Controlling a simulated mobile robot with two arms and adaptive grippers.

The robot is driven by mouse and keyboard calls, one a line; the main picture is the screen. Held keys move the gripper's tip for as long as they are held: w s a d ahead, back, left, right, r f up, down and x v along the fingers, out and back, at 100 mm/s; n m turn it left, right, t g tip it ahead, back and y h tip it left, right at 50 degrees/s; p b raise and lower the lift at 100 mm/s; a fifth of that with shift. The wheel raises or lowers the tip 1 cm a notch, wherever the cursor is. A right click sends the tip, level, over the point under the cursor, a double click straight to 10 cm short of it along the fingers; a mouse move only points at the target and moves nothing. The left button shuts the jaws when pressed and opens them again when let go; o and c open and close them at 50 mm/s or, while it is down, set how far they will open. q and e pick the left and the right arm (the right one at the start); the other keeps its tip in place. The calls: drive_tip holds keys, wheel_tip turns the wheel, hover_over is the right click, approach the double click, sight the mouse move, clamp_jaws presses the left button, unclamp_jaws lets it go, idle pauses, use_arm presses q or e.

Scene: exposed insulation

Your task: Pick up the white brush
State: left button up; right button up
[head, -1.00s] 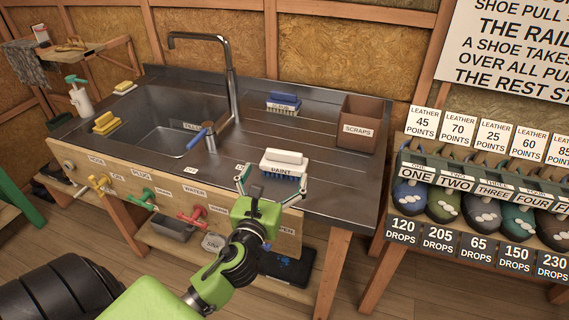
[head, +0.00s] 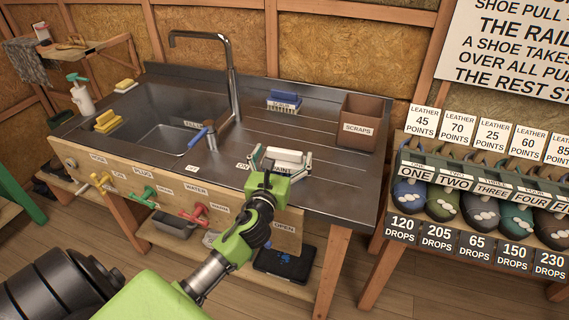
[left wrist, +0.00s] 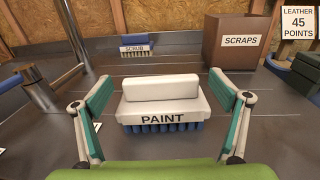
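The white brush (head: 287,156), with blue bristles and a "PAINT" label, sits bristles down on the metal counter by its front edge. In the left wrist view the white brush (left wrist: 163,103) is in the centre. My left gripper (head: 281,157) is open, its two teal-padded fingers on either side of the brush. In the left wrist view my left gripper (left wrist: 161,105) shows gaps between both fingers and the brush, so it holds nothing. In the head view the gripper body hides the brush's lower front. My right gripper is not in view.
A blue "SCRUB" brush (head: 284,101) lies farther back, and a brown "SCRAPS" box (head: 358,122) stands at the counter's back right. The sink (head: 165,115) and tall faucet (head: 232,80) are to the left. Bare counter (head: 335,180) lies right of the white brush.

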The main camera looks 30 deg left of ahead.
use_arm(q)
drive_tip(key=c, duration=1)
drive_tip(key=shift+o, duration=0.2)
drive_tip(key=shift+r, duration=0.1)
